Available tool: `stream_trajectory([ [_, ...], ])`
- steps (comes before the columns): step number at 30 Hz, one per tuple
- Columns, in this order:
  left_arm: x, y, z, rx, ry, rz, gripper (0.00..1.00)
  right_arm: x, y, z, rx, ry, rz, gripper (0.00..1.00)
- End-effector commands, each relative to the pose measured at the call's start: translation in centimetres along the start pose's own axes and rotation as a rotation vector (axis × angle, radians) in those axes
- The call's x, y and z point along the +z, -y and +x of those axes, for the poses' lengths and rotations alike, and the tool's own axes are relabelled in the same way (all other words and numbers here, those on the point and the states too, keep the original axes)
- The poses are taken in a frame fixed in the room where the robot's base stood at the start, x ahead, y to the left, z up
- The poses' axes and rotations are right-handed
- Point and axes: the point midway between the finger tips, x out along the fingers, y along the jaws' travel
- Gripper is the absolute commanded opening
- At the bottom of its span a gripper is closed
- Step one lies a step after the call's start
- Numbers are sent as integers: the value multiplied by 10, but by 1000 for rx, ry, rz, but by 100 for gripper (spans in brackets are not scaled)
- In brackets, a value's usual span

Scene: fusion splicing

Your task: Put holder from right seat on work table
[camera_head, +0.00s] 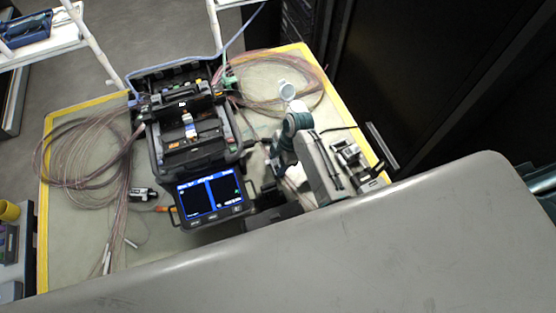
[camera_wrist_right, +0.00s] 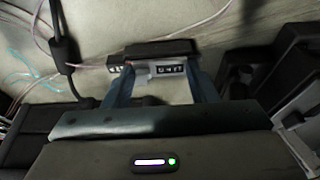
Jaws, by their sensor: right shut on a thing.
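The holder (camera_wrist_right: 165,55) is a small dark block with a pale, marked strip. In the right wrist view it sits between the two fingertips of my right gripper (camera_wrist_right: 163,74), which is shut on it. A pale surface lies behind it; I cannot tell whether the holder touches that surface. In the head view my right gripper (camera_head: 271,160) is just right of the fusion splicer (camera_head: 157,158), low over the work table (camera_head: 85,248). The held holder is not clear there. The splicer's seats are too small to make out. My left gripper is not in view.
Another small dark and silver holder (camera_head: 143,194) lies left of the splicer's lit screen (camera_head: 210,196). Coiled fibres (camera_head: 85,165) lie at the left and more (camera_head: 305,75) at the back right. A small device (camera_head: 352,158) stands near the right edge. The table's front left is fairly clear.

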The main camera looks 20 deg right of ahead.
Motion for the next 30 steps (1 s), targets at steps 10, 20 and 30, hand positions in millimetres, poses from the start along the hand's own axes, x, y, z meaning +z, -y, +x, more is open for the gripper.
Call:
stream_trajectory([
  [10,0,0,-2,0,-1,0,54,2,0,6,2,0,-1,27],
  [20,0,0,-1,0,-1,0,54,3,0,8,1,0,-1,74],
  [30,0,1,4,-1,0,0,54,3,-1,-4,4,1,-1,74],
])
